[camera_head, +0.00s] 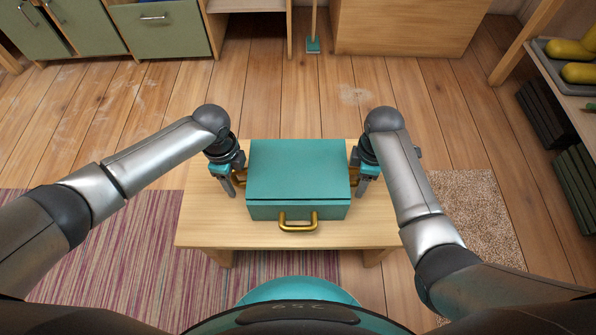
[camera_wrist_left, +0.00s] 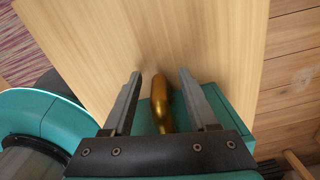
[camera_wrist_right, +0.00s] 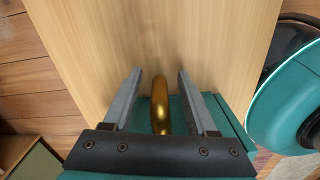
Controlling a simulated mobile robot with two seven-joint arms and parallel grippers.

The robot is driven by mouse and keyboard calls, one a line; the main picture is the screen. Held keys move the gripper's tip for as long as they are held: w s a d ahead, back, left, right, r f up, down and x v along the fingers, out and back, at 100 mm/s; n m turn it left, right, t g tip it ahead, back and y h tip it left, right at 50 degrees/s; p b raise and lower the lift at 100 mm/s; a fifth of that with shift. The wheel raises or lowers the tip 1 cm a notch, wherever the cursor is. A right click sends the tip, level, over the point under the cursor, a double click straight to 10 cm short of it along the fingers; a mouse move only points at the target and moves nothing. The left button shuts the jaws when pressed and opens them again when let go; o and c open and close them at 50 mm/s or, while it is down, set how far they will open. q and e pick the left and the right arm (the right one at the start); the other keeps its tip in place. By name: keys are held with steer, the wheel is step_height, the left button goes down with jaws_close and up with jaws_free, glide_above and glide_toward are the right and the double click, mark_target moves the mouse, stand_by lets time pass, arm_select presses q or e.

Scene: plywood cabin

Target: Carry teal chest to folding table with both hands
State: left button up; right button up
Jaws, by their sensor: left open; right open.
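The teal chest (camera_head: 298,172) sits upright and closed on a low wooden table (camera_head: 215,228), with a brass handle (camera_head: 297,221) on its front. My left gripper (camera_head: 230,191) is at the chest's left side. In the left wrist view its open fingers stand on either side of a brass side handle (camera_wrist_left: 163,105). My right gripper (camera_head: 362,189) is at the chest's right side. In the right wrist view its open fingers stand on either side of the other side handle (camera_wrist_right: 160,102). I cannot tell whether any finger touches a handle.
Green cabinets (camera_head: 160,32) and a wooden cabinet (camera_head: 405,25) line the back. A shelf with a grey tray (camera_head: 561,75) and yellow items stands at the right. A striped rug (camera_head: 110,245) and a beige rug (camera_head: 470,205) flank the table. The floor behind the table is clear.

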arm_select(q)
steer(key=shift+f, duration=0.35)
arm_select(e)
steer(key=shift+f, duration=0.35)
arm_select(q)
jaws_close()
arm_select(e)
jaws_close()
stand_by(0.8)
